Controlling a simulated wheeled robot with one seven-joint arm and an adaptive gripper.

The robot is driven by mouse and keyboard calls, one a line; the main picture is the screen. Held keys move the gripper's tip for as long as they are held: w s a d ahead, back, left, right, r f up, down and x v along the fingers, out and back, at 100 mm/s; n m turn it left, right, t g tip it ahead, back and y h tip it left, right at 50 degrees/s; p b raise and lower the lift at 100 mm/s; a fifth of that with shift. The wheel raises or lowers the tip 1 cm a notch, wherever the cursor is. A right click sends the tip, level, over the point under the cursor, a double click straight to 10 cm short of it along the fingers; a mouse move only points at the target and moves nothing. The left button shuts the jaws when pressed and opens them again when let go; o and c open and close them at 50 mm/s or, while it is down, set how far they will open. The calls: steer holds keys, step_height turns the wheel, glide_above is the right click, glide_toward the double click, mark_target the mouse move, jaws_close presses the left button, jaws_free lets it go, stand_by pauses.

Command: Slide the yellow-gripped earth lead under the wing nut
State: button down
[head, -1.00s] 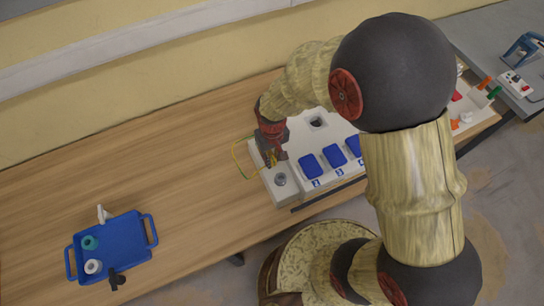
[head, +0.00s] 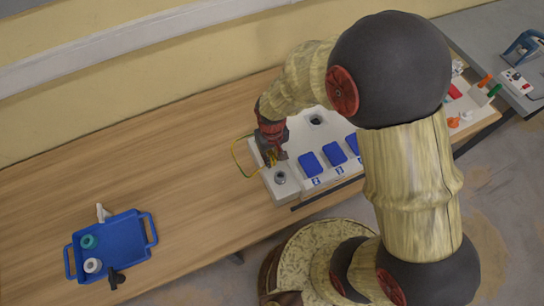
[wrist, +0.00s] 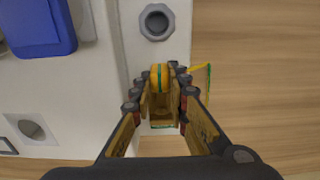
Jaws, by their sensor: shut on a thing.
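My gripper (wrist: 160,88) is shut on the yellow grip of the earth lead (wrist: 160,76), which sits between the fingertips in the wrist view. In the head view my gripper (head: 272,160) hangs over the left end of the white socket box. The lead's yellow-green cable (head: 236,158) loops out to the left over the table. A grey round nut (wrist: 157,22) stands on the box just ahead of the grip; it also shows in the head view (head: 280,178). The grip is apart from the nut. The lead's tip and any wings on the nut cannot be made out.
The white box (head: 300,190) carries several blue covers (head: 310,164) to the right of the nut and a dark round socket (head: 316,120) behind. A blue tray (head: 125,240) with small parts lies at the far left. The wooden table (head: 150,170) between is clear.

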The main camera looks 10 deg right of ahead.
steer(key=shift+w, duration=0.2)
stand_by(0.4)
steer(key=shift+w+a, duration=0.25)
steer(key=shift+w, duration=0.35)
steer(key=shift+w, duration=0.2)
steer(key=shift+w+a, duration=0.2)
steer(key=shift+w, duration=0.25)
steer(key=c, duration=1.7)
jaws_free()
steer(key=shift+o, duration=0.2)
